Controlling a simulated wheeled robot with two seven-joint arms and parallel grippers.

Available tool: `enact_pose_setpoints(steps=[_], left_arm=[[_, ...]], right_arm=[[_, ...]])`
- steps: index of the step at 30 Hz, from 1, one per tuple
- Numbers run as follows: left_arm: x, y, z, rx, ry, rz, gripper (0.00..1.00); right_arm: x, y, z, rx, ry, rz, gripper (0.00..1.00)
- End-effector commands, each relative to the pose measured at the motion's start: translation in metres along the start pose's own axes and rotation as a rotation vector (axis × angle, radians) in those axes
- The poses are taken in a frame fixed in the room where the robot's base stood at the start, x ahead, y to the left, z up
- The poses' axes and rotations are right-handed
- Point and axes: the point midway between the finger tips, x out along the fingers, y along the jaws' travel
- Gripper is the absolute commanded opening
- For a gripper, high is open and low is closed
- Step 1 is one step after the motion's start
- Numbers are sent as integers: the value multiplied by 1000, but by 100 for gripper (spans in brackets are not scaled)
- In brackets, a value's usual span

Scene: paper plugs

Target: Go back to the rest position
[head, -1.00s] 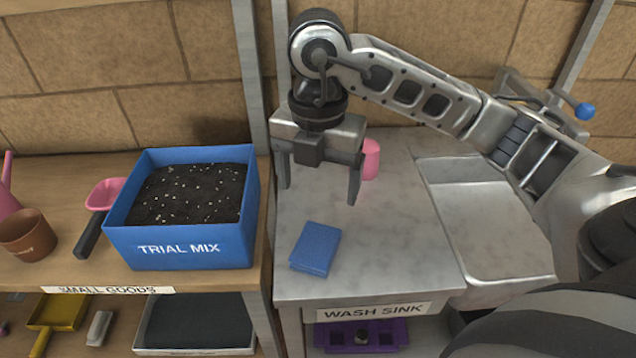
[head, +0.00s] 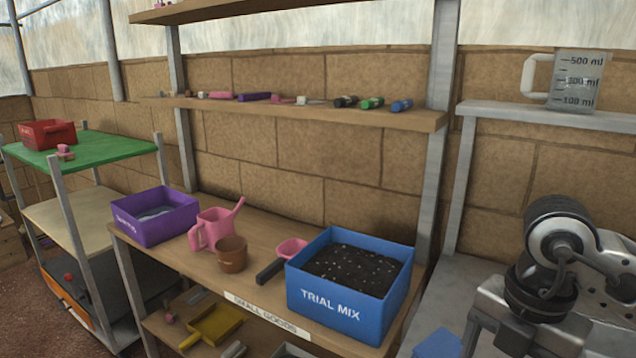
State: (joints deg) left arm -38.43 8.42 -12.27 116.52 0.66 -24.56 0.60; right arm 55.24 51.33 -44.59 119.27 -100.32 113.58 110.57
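My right gripper (head: 522,338) is at the lower right, in front of the grey counter. Its tips are cut off by the bottom edge, but its fingers stand wide apart at either side of the palm, with nothing seen between them. The blue sponge-like block (head: 438,344) lies on the counter just left of the gripper, partly cut off by the frame. My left gripper is not in view.
A blue TRIAL MIX box (head: 335,308) of dark soil stands on the wooden bench beside a pink scoop (head: 291,249), brown pot (head: 231,254), pink watering can (head: 212,229) and purple box (head: 156,216). A measuring jug (head: 578,80) stands on the upper right shelf.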

Motion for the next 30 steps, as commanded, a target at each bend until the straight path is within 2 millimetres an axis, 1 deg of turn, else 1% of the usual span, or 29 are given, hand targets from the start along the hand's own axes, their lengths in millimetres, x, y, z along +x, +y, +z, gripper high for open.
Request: enact_pose_setpoints(steps=[1,4,8,10,13,14,16,17,18,20,21,23,24,25,26,27,29,30], left_arm=[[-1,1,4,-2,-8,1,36],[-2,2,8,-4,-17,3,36],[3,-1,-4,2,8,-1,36],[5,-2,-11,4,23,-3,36],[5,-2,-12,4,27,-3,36],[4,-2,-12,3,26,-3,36],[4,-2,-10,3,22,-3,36],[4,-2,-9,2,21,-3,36],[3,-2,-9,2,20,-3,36],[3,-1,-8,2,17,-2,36],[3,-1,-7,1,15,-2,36],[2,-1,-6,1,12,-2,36],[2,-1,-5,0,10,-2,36],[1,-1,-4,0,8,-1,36],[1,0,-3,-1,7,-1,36],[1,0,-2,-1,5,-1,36],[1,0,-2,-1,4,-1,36],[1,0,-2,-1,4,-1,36]], right_arm=[[9,5,-14,-48,66,15,83],[18,13,-39,-132,183,58,83],[27,24,-75,-236,351,133,83],[30,29,-98,-291,458,186,83],[29,38,-135,-364,639,294,83],[27,41,-147,-383,705,337,83],[17,50,-178,-411,886,473,83],[10,54,-191,-410,974,549,83],[-2,61,-205,-391,1090,666,83],[-22,75,-216,-304,1258,877,83],[-34,85,-214,-202,1347,1026,83],[-44,100,-197,11,1426,1237,83],[-42,109,-179,187,1439,1356,83],[-34,114,-163,333,1428,1429,83],[-22,117,-146,487,1398,1486,83],[1,118,-124,696,1337,1531,83],[39,112,-100,959,1226,1537,83],[67,104,-88,1109,1147,1512,83]])
